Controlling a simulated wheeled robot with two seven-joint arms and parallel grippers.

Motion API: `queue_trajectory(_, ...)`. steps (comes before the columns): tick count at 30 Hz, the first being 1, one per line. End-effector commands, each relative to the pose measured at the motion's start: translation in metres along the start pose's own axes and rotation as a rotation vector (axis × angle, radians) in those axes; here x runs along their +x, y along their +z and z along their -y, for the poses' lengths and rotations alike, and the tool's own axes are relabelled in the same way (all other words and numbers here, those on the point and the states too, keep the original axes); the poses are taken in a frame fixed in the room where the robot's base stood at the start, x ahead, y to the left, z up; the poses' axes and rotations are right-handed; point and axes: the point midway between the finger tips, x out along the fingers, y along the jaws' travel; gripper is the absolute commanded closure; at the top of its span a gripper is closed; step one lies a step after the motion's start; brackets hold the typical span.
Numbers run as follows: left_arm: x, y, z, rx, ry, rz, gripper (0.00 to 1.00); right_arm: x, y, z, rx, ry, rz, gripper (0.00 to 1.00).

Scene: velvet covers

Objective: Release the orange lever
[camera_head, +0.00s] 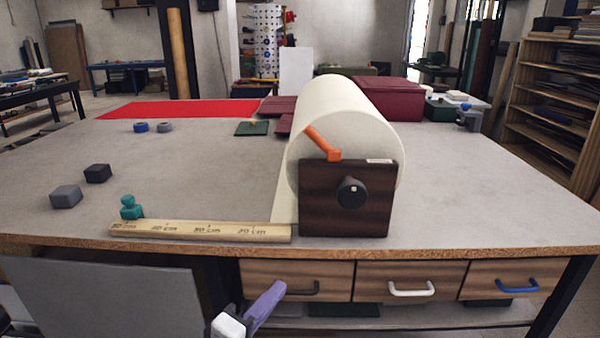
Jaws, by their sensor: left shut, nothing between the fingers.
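The orange lever (322,146) sits at the top edge of a dark wooden end block (325,205). It is tilted, its free end pointing up and to the left in front of the end of a large cream roll (345,105). A black knob (351,193) is on the block's front face. My left gripper (270,300) shows at the bottom, with purple fingers shut and empty. It is in front of the table's drawers, below the tabletop and well away from the lever. My right gripper is not in view.
A wooden ruler (200,231) lies along the table's front edge, left of the block. A teal stamp-like piece (131,207), a grey block (66,196) and a black block (97,173) stand at left. Red cloth (190,109) lies farther back. The tabletop right of the roll is mostly clear.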

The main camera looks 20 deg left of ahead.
Motion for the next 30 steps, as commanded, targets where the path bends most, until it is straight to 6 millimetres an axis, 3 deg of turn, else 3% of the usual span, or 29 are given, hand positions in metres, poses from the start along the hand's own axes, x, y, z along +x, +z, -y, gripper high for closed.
queue_trajectory(1,0.011,-0.013,-0.029,-0.154,0.101,-0.017,1.00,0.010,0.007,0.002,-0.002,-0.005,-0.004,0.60)
queue_trajectory(3,0.017,-0.028,-0.070,-0.360,0.216,-0.013,1.00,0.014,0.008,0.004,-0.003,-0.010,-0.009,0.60)
queue_trajectory(6,0.017,-0.045,-0.116,-0.590,0.346,0.020,1.00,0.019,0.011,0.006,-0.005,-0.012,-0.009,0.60)
queue_trajectory(9,0.014,-0.055,-0.145,-0.740,0.427,0.059,1.00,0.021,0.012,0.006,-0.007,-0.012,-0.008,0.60)
queue_trajectory(14,0.010,-0.061,-0.164,-0.838,0.477,0.091,1.00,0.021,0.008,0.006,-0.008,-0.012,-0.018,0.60)
queue_trajectory(23,0.011,-0.061,-0.164,-0.841,0.476,0.092,1.00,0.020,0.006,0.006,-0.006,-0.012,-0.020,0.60)
queue_trajectory(30,0.031,-0.064,-0.176,-0.840,0.477,0.092,1.00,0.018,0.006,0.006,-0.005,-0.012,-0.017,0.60)
